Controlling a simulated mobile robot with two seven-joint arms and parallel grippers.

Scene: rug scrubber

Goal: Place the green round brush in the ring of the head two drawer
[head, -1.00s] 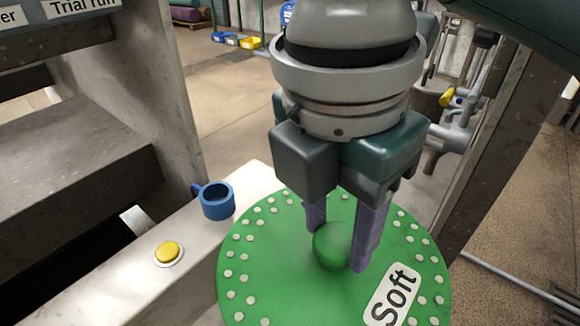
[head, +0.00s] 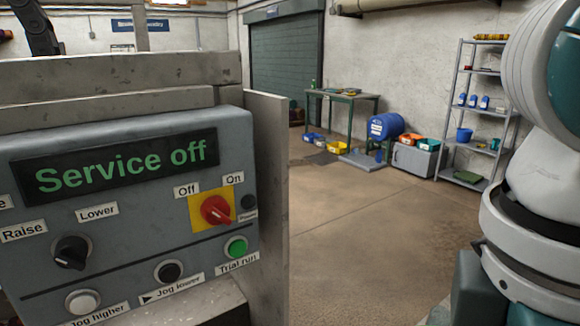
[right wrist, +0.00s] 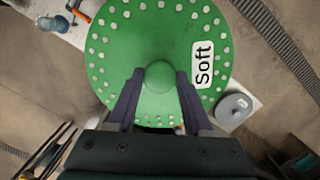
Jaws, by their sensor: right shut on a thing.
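The green round brush (right wrist: 130,40) fills the upper middle of the right wrist view. It is a disc with a ring of pale dots, a white "Soft" label and a round green knob at its centre. My right gripper (right wrist: 159,76) is shut on that knob, one finger on each side. The brush is not visible in the head view now, where only part of an arm shows at the right edge. No head two drawer or ring can be made out. My left gripper is not in view.
A grey control panel (head: 130,210) at left reads "Service off", with a red Off/On knob (head: 215,209) and a green Trial run button (head: 236,247). Open floor (head: 350,230) lies beyond. A grey disc (right wrist: 235,108) and a blue object (right wrist: 52,23) lie beneath the brush's level.

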